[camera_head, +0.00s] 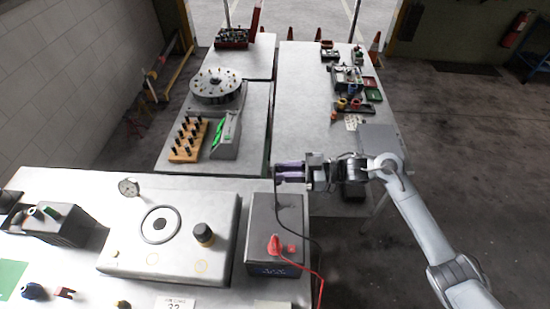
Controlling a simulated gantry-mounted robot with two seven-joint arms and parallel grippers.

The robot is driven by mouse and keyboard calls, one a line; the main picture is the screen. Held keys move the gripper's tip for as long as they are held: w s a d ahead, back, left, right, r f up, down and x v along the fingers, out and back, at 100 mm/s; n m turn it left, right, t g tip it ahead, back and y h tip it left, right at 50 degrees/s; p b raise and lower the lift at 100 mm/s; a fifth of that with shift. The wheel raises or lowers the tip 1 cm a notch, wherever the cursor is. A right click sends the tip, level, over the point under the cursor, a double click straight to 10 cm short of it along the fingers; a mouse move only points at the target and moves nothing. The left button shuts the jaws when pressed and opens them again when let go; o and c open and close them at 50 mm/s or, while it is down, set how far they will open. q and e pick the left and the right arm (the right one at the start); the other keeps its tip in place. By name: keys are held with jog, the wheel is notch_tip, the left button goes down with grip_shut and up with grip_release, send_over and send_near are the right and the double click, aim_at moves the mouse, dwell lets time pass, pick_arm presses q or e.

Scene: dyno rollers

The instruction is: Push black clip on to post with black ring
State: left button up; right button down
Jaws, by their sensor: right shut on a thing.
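My right gripper (282,173), with purple fingers, comes in from the right and hangs just beyond the far edge of the dark box (262,222) on the front bench. It is shut on the black clip, which is mostly hidden by the fingers. A thin black lead runs down from the fingertips and across the box. A red clip (274,245) stands on the near part of the box top, with a red lead running off it. I cannot make out the post with the black ring. My left gripper is out of view.
Left of the box is a grey panel (125,262) with a ring, a black knob (203,235) and a small dial (129,188). Farther back are a wooden peg block (188,140), a green-topped device (226,135) and a round turntable (216,86).

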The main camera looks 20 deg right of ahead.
aim_at(280, 184)
jog(key=shift+y, duration=0.4)
jog(key=shift+s+a+f+b, duration=0.15)
jog(key=shift+f+b, duration=0.15)
jog(key=shift+f, duration=0.4)
jog(key=shift+s+d+f+b, duration=0.1)
jog(key=shift+s+f+b, duration=0.15)
jog(key=shift+f, duration=0.5)
jog(key=shift+s+a+f+b, duration=0.1)
jog(key=shift+f+b, duration=0.25)
jog(key=shift+f, duration=0.35)
jog(key=shift+f+b, duration=2.1)
jog(key=shift+f, duration=0.2)
jog(key=shift+f, duration=0.25)
jog(key=shift+f, duration=0.15)
jog(key=shift+f, duration=0.2)
jog(key=shift+f+b, duration=0.3)
jog(key=shift+f, duration=0.1)
jog(key=c, duration=0.9)
grip_release()
